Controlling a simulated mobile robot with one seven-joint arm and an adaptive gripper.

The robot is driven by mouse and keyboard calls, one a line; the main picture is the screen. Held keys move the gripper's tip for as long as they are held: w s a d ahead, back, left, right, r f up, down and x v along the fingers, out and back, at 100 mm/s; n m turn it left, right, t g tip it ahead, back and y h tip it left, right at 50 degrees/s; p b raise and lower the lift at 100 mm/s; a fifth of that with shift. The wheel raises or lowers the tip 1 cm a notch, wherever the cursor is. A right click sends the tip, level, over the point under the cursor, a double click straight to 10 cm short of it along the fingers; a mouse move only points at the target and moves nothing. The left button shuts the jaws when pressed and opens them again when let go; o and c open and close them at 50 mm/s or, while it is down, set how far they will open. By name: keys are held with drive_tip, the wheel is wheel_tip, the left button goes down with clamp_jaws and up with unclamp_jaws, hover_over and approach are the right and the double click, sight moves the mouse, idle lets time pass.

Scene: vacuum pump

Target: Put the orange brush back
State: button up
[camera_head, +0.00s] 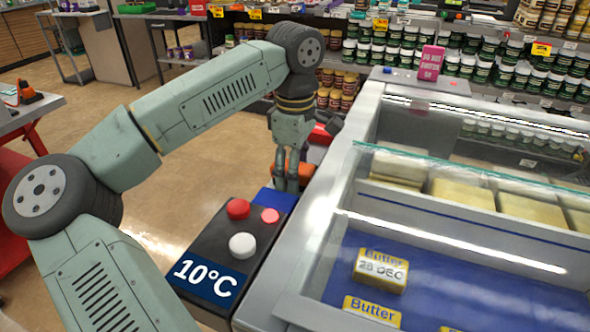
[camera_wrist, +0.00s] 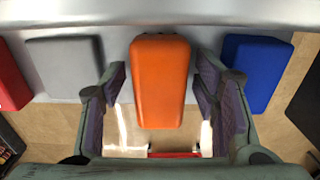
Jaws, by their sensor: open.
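My gripper (camera_head: 287,184) is open and points down beside the left side of the freezer case. An orange block-shaped thing (camera_wrist: 160,75) lies between its two spread fingers in the wrist view, with a gap on each side. The orange also shows just behind the fingers in the head view (camera_head: 306,173). I see no bristles on it and cannot tell whether it is the brush. Another small orange thing with dark parts (camera_head: 29,93) lies on the table at the far left; its shape is unclear.
A blue block (camera_wrist: 256,70) and a grey block (camera_wrist: 65,66) flank the orange one. A control box (camera_head: 225,245) with red and white buttons stands near the gripper. The freezer case (camera_head: 345,190) holds butter packs (camera_head: 380,270). Open floor (camera_head: 180,195) lies left.

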wheel_tip(320, 180, up, 12)
drive_tip(key=b, duration=0.1)
drive_tip(key=shift+r, duration=0.15)
idle(0.3)
